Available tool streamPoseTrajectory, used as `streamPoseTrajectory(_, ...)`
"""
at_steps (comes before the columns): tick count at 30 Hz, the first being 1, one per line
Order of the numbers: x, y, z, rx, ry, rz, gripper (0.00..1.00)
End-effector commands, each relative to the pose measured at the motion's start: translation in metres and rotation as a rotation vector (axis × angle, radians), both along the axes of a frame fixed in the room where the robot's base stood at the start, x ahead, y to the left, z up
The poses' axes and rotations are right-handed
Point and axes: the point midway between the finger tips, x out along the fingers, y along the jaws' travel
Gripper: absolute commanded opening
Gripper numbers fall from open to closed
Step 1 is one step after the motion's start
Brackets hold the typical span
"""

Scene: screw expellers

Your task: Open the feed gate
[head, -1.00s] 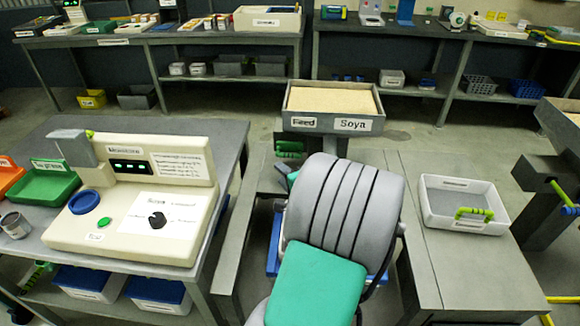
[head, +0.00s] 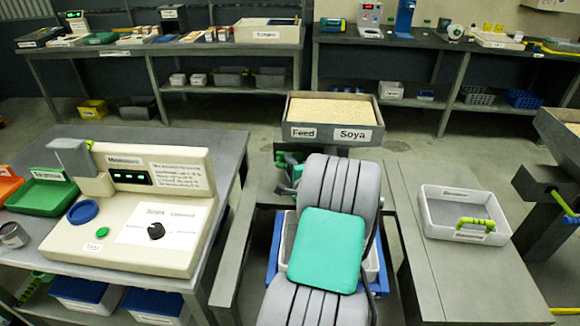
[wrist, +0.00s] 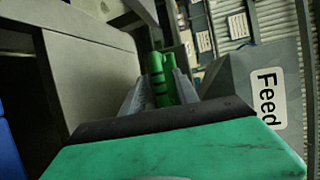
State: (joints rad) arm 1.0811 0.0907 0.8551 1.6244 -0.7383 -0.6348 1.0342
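The hopper (head: 333,108) labelled "Feed" and "Soya" holds pale grain. A green handle (head: 290,159) shows under its left front side, partly hidden by my arm. In the wrist view the green handle (wrist: 158,82) lies ahead, between my two grey fingers, with dark bands on it. My gripper (wrist: 161,90) is open, with the fingers apart on either side of the handle; whether either one touches it I cannot tell. In the head view my arm hides most of the gripper.
A cream control panel (head: 130,225) stands on the left table. A white tray (head: 430,212) with a green-handled tool rests on the right bench. A blue-rimmed bin (head: 272,262) sits below my arm. The hopper's "Feed" side (wrist: 262,100) is close on the right in the wrist view.

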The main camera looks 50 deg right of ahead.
Motion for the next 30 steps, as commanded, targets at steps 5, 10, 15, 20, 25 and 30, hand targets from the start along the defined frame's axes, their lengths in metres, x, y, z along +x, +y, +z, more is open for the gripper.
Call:
streamPoseTrajectory(5, -0.0004, 0.0000, 0.0003, 0.000, 0.000, 0.000, 0.30)
streamPoseTrajectory(10, -0.0004, 0.0001, 0.0004, -0.001, 0.000, 0.000, 0.16)
streamPoseTrajectory(15, -0.0004, 0.0003, 0.0003, -0.001, 0.000, 0.001, 0.02)
streamPoseTrajectory(20, -0.0003, 0.0005, 0.0003, -0.001, 0.000, 0.001, 0.00)
streamPoseTrajectory(25, -0.0002, 0.0006, 0.0003, -0.001, 0.000, 0.001, 0.00)
streamPoseTrajectory(30, -0.0001, 0.0008, 0.0003, -0.001, 0.000, 0.002, 0.00)
